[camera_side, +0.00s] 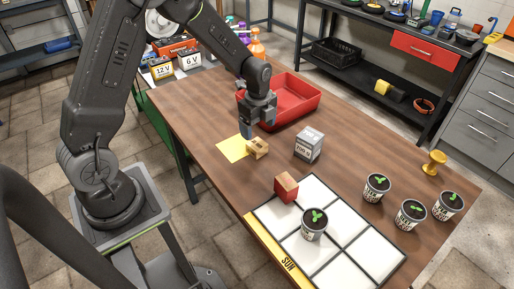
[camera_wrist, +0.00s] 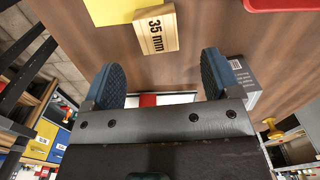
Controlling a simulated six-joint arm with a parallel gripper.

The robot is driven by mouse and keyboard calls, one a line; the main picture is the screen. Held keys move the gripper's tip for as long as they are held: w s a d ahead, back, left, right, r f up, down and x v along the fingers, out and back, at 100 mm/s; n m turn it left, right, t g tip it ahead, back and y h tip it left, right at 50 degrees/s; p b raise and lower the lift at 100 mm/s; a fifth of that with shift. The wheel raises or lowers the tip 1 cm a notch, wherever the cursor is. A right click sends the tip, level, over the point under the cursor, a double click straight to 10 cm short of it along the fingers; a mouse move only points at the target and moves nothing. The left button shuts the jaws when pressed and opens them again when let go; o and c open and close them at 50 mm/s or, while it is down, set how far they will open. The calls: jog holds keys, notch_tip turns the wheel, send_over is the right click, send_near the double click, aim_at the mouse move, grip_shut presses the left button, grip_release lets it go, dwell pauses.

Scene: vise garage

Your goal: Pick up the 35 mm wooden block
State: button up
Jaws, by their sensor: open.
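The wooden block (camera_side: 258,148) is small and light brown and rests on the wooden table, at the right edge of a yellow sheet (camera_side: 231,149). In the wrist view the block (camera_wrist: 156,31) shows its "35 mm" label, at the top centre beyond the fingertips. My gripper (camera_side: 247,131) is just above and beside the block in the side view. Its two blue pads stand wide apart in the wrist view (camera_wrist: 162,70), with nothing between them but bare table. The block appears apart from both pads.
A grey box (camera_side: 309,145) stands right of the block. A red tray (camera_side: 293,101) lies behind my gripper. A red-faced block (camera_side: 286,187) stands at the white tiled grid (camera_side: 342,210), which bears a potted plant (camera_side: 314,225). Other pots are at right. Table front left is clear.

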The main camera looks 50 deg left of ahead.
aim_at(257, 144)
notch_tip(257, 144, down, 7)
jog(key=shift+s+f, duration=0.15)
jog(key=shift+f, duration=0.05)
dwell(0.3)
jog(key=c, duration=1)
jog(key=shift+r, duration=0.15)
